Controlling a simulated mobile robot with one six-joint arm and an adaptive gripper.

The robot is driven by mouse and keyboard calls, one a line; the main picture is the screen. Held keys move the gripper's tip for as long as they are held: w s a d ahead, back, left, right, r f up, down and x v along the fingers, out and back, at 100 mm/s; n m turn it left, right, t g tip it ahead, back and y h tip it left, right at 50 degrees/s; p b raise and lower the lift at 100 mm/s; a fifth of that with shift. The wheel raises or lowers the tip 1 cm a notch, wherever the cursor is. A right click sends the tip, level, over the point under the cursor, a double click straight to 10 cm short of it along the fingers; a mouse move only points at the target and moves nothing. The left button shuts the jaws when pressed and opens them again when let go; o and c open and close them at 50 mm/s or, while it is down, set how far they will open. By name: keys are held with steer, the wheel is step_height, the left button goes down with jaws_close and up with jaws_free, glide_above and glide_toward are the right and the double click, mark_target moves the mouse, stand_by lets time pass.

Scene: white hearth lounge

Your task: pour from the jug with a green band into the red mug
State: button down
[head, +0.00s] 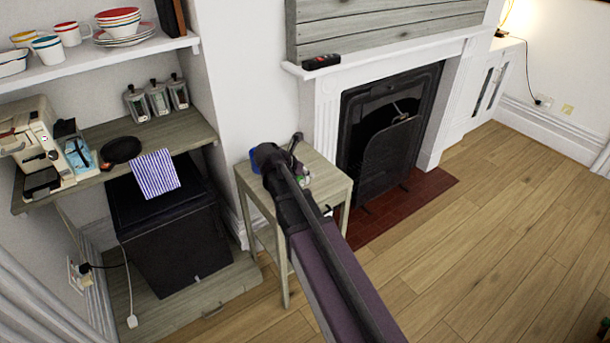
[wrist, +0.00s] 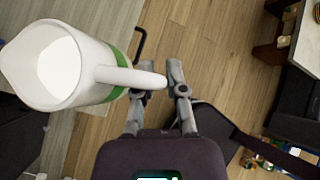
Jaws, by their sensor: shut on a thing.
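The white jug with a green band (wrist: 50,65) fills the left of the wrist view. Its open mouth shows plain white; I cannot tell what is inside. Its handle points right, between the two fingers of my gripper (wrist: 158,86), which is shut on it. In the head view my arm reaches to the small side table (head: 322,172) and hides most of its top. Small green and pale bits show beside the arm there, too little to identify.
A blue item (head: 255,161) stands at the table's left edge, partly behind my arm. The fireplace (head: 385,135) is to the right. A shelf with a coffee machine (head: 35,145) and a black cabinet (head: 170,235) are to the left. Open wooden floor (head: 500,220) lies right.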

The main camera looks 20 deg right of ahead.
steer(key=shift+w+r+n+g+h+p, duration=0.15)
steer(key=shift+r+n+g+h+p, duration=0.2)
steer(key=shift+r+g, duration=0.35)
steer(key=shift+w+a+r+n+g+h, duration=0.15)
steer(key=shift+w+n+g+h, duration=0.15)
steer(key=shift+g+h, duration=0.2)
steer(key=shift+s, duration=0.2)
steer(key=shift+w+f+n+g+b, duration=0.2)
steer(key=shift+f+n+g+b, duration=0.15)
steer(key=shift+b, duration=0.45)
steer(key=shift+w+a+f+h+b, duration=0.1)
steer(key=shift+f+h+b, duration=0.15)
steer(key=shift+b, duration=0.1)
steer(key=shift+w+g, duration=0.1)
steer(key=shift+g, duration=0.15)
stand_by(0.6)
steer(key=shift+r, duration=0.2)
stand_by(0.4)
